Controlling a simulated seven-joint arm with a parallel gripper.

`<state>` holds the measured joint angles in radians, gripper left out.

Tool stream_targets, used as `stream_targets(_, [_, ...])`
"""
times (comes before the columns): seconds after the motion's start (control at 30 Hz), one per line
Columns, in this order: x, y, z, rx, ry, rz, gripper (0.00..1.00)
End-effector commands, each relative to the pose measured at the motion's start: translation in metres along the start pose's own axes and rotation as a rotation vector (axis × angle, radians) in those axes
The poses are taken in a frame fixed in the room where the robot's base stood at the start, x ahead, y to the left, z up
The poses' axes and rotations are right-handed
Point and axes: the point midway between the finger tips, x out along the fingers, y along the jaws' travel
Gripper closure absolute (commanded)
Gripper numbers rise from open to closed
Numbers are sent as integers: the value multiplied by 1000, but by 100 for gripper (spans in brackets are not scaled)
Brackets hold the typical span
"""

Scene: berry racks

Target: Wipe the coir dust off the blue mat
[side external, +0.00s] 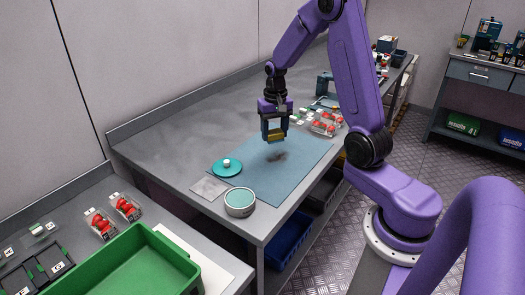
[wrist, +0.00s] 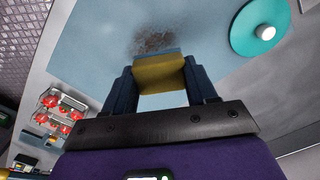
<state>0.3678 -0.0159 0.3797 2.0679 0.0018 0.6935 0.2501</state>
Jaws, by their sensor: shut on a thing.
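The blue mat (side external: 302,158) lies on the grey bench, and it fills much of the wrist view (wrist: 95,45). A dark patch of coir dust (side external: 277,156) lies near its middle; in the wrist view the dust (wrist: 155,40) shows just beyond my fingertips. My gripper (side external: 275,137) is shut on a yellow sponge-like block (wrist: 160,74), held between the two dark fingers. The block is over the mat near the dust; whether it touches the mat I cannot tell.
A teal lid with a white knob (side external: 227,167) lies at the mat's left edge, near a round tin (side external: 239,203) and a grey flat square (side external: 209,188). Clear packs of red berries (side external: 325,124) stand at the mat's far right. A green crate (side external: 130,265) is in the foreground.

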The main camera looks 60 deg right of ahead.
Motion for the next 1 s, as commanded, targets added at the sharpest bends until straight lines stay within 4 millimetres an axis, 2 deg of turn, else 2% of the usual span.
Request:
stream_targets(0.03, [-2,14,-9,54,1,0,72])
stream_targets(0.1, [-4,28,-18,105,1,0,72])
stream_targets(0.3, [-7,48,-28,179,0,0,72])
stream_targets(0.57, [6,49,-29,183,-3,1,72])
stream_targets(1.0, [45,49,-28,181,-3,1,72])
